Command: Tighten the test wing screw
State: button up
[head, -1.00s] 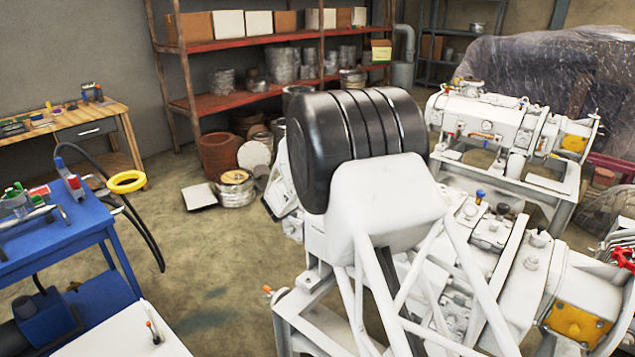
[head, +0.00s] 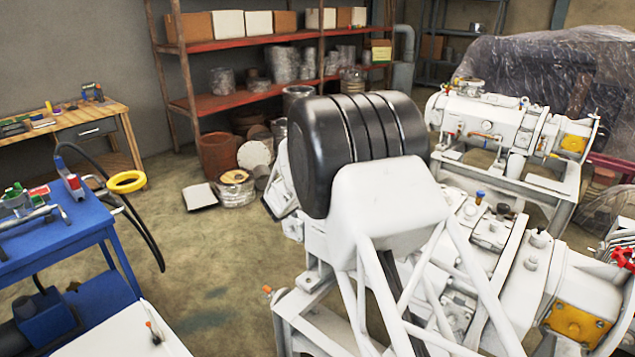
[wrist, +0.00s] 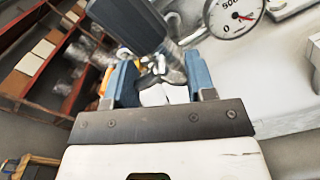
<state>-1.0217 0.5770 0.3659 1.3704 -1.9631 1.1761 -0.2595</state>
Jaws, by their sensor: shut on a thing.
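My gripper (wrist: 160,80) shows in the wrist view, with its two blue fingers on either side of a small, grey metallic winged piece, which looks like the test wing screw (wrist: 165,70). The gripper is shut on it. The screw's lower part and its seat are hard to make out behind the fingers. A dark cylinder with a metallic end (wrist: 125,20) lies just beyond the fingertips. In the head view neither the gripper nor the screw can be seen.
A round pressure gauge (wrist: 235,15) with a red needle is close by on the right in the wrist view. A white pump machine (head: 490,125) stands at the back right. A blue cart (head: 50,235) with tools is on the left.

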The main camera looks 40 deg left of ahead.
dwell(0.3)
jog(key=o, duration=0.9)
jog(key=shift+o, duration=0.2)
jog(key=shift+s, duration=0.1)
jog(key=s, duration=0.7)
jog(key=shift+s, duration=0.3)
jog(key=shift+d, duration=0.1)
